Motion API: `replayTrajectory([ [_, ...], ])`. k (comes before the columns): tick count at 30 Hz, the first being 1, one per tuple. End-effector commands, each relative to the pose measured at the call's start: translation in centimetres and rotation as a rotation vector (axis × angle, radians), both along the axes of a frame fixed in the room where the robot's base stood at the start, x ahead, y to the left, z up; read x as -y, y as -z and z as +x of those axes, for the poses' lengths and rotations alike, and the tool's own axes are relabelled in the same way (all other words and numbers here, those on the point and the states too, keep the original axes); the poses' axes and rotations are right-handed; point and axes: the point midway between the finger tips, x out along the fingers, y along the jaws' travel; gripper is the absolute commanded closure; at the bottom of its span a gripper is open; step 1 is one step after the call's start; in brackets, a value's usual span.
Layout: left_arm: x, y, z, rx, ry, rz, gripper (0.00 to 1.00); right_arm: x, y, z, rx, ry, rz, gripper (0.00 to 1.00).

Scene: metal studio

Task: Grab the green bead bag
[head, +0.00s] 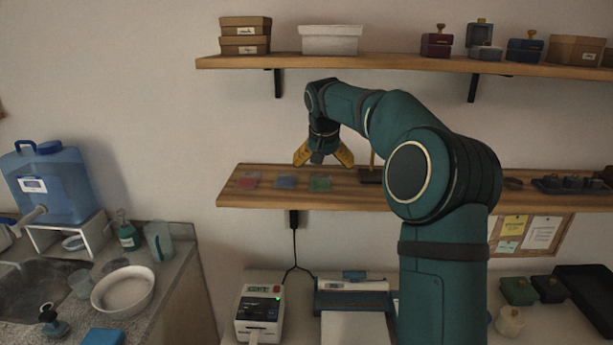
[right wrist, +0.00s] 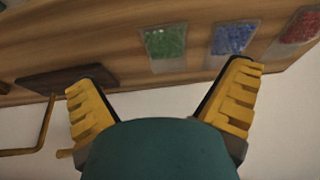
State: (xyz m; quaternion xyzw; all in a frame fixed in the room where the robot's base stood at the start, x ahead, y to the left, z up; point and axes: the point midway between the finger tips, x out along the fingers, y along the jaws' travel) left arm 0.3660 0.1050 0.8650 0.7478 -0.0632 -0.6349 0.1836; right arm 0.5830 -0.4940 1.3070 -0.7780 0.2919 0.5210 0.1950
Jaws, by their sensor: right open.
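The green bead bag (head: 320,184) lies flat on the lower wooden shelf, the rightmost of three small bead bags. It also shows in the right wrist view (right wrist: 165,43), beyond and between the fingertips. The blue bead bag (head: 286,182) lies to its left, and the red bead bag (head: 248,180) lies farther left. My right gripper (head: 323,162) is open and empty, pointing down above the shelf near the green bag, with its yellow fingers spread. In the right wrist view its fingers (right wrist: 165,90) are apart from the bag. My left gripper is not in view.
The lower shelf (head: 233,196) also holds a dark stand (head: 370,176) just right of the green bag. An upper shelf (head: 380,62) with boxes hangs above my arm. Below stand a label printer (head: 259,309) and a counter with a white bowl (head: 122,291).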

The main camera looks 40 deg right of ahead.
Motion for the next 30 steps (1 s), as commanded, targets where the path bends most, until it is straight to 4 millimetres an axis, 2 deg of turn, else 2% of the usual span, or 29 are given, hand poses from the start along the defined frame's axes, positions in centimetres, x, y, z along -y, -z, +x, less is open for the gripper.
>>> replayTrajectory([
  [4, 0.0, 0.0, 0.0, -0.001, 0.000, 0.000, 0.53, 0.2, 0.2, 0.0, -0.001, 0.005, -0.001, 0.00],
  [14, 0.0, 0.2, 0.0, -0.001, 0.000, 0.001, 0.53, 0.8, 2.8, 1.0, -0.001, 0.004, 0.000, 0.00],
  [22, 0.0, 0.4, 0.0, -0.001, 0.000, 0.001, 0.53, 1.5, 6.3, 2.3, -0.001, 0.004, 0.000, 0.00],
  [30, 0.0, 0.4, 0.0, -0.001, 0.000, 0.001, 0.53, 1.6, 6.7, 2.4, 0.001, 0.003, 0.000, 0.00],
])
